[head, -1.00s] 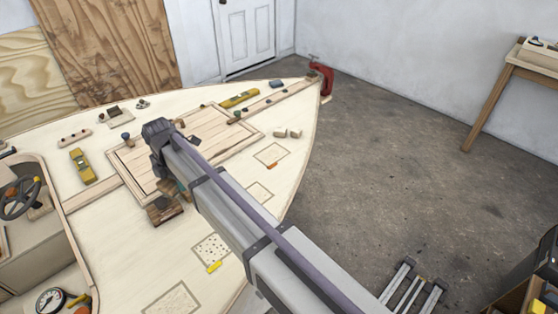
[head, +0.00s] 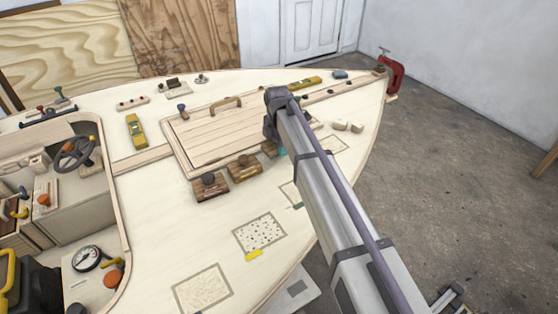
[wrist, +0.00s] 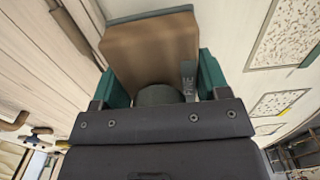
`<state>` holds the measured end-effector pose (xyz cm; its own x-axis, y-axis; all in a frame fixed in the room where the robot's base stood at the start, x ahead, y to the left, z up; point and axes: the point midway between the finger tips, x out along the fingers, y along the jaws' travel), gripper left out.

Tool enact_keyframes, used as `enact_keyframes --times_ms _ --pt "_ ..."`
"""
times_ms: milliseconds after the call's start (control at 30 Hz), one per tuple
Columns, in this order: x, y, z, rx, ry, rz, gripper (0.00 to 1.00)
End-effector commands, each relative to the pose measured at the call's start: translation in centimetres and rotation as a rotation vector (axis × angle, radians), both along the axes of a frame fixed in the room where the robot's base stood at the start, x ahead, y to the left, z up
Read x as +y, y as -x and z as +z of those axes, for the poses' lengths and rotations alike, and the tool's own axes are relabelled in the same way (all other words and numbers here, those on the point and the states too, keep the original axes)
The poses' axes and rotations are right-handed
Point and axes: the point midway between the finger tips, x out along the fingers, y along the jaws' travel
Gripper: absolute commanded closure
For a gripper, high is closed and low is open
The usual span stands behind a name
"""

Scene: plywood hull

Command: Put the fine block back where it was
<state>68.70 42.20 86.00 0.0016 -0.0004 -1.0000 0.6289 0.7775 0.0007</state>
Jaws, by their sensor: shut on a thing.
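The fine block (wrist: 150,48) is a tan-brown block with a dark round knob and a grey tab reading "FINE" in the wrist view. My gripper (wrist: 160,82) is shut on it, with a teal finger on each side. In the head view my gripper (head: 281,151) is mostly hidden by my arm, near the hatch's right end. A brown piece shows just left of it; I cannot tell if this is the held block. Two similar brown blocks with dark knobs, one (head: 210,187) and another (head: 244,168), sit along the hatch's near edge.
The wooden hatch (head: 215,145) has a handle (head: 225,103). Outlined deck patches include a speckled one (head: 259,233) and a paler one (head: 202,288). A yellow strip (head: 254,255) lies by the speckled patch. Two small pale blocks (head: 347,126) sit at right. A cockpit opening (head: 70,200) is at left.

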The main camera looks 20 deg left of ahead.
Motion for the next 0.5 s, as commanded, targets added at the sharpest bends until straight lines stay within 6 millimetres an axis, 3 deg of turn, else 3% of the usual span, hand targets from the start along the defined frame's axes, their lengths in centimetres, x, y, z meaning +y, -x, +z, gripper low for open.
enact_keyframes --times_ms 233,500 --pt "0.0 0.0 -4.0 0.0 0.0 0.0 0.66" --pt "0.0 0.0 -3.5 0.0 0.0 0.0 0.66"
